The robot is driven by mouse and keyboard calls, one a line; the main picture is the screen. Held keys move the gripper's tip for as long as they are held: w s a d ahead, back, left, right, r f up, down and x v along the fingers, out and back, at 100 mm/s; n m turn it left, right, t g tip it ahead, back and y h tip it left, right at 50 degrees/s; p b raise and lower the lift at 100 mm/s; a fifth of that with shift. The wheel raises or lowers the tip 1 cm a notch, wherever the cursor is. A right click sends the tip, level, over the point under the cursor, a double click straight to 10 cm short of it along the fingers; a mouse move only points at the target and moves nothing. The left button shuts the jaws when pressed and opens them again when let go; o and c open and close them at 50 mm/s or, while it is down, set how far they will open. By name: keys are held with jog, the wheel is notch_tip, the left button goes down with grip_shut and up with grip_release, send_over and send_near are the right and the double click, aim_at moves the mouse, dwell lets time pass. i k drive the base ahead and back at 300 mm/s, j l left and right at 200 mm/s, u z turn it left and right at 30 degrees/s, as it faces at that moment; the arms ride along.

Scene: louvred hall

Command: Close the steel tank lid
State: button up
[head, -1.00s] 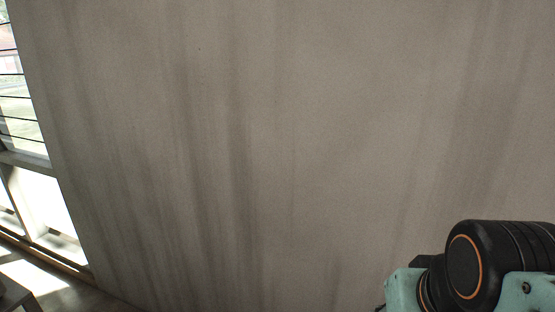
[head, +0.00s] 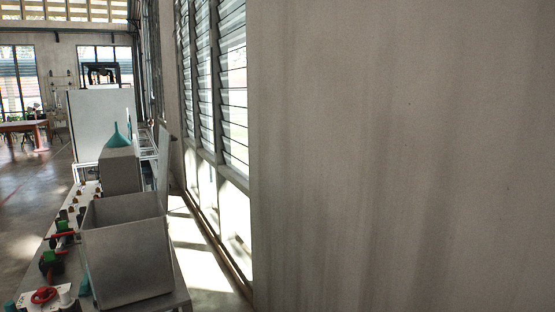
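A grey, box-shaped steel tank (head: 128,262) stands on a bench at the lower left of the head view. Its top is open and I see part of its inside. A thin grey panel, which looks like its lid (head: 165,168), stands up steeply at the tank's far right side. Its hinge line is too small to make out. My gripper is not in view.
A long bench (head: 184,290) carries the tank, with red and green valve parts (head: 52,262) along its left side. A teal funnel (head: 117,138) stands on a grey box behind. A plain wall (head: 400,150) fills the right. Floor (head: 25,185) shows clear at left.

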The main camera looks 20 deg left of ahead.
aim_at(165, 140)
jog(key=i+j+u, duration=0.1)
jog(key=i+u, duration=1.2)
jog(key=i+l+u, duration=0.15)
jog(key=i+u, duration=0.15)
jog(key=u, duration=0.2)
jog(key=i+l+u, duration=0.15)
jog(key=i+u, duration=0.2)
jog(key=i+l+u, duration=0.35)
jog(key=i+j, duration=0.1)
jog(key=k+j+z, duration=0.15)
jog(key=j, duration=0.2)
jog(key=k+j+u, duration=0.1)
jog(key=k+j, duration=0.15)
jog(key=i+l+z, duration=0.2)
jog(key=i+l, duration=0.1)
jog(key=l, duration=0.05)
